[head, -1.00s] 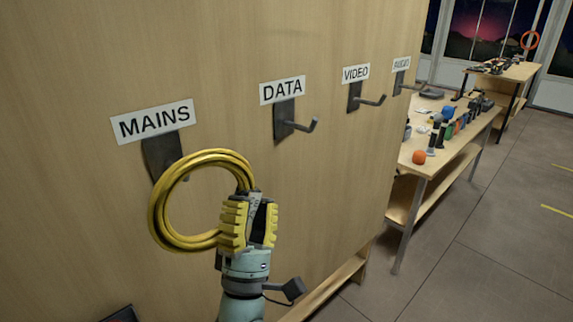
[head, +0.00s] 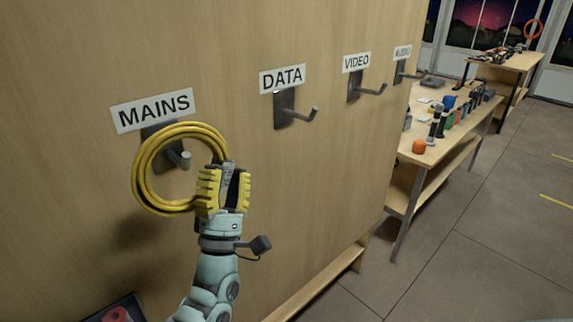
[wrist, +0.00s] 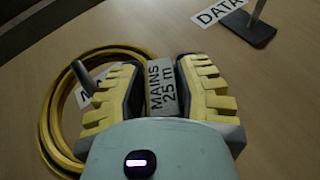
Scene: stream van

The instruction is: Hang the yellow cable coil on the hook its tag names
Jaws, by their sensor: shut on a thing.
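The yellow cable coil (head: 140,187) is held upright in front of the wooden panel, at the MAINS hook (head: 183,159). My gripper (head: 226,182) is shut on the coil's right side, at its tag. In the wrist view the tag (wrist: 162,88) reads "MAINS 25 m" between the two yellow fingers. The hook's tip shows through the coil's opening in the head view. In the wrist view the hook (wrist: 84,76) also shows inside the loop (wrist: 48,120). I cannot tell whether the coil's weight rests on the hook. The MAINS label (head: 153,110) is just above the coil.
To the right on the panel are the DATA hook (head: 300,115), VIDEO hook (head: 370,90) and AUDIO hook (head: 408,74), all empty. A bench (head: 425,155) with several small items stands beyond the panel. A dark tray (head: 90,318) with a red item is at bottom left.

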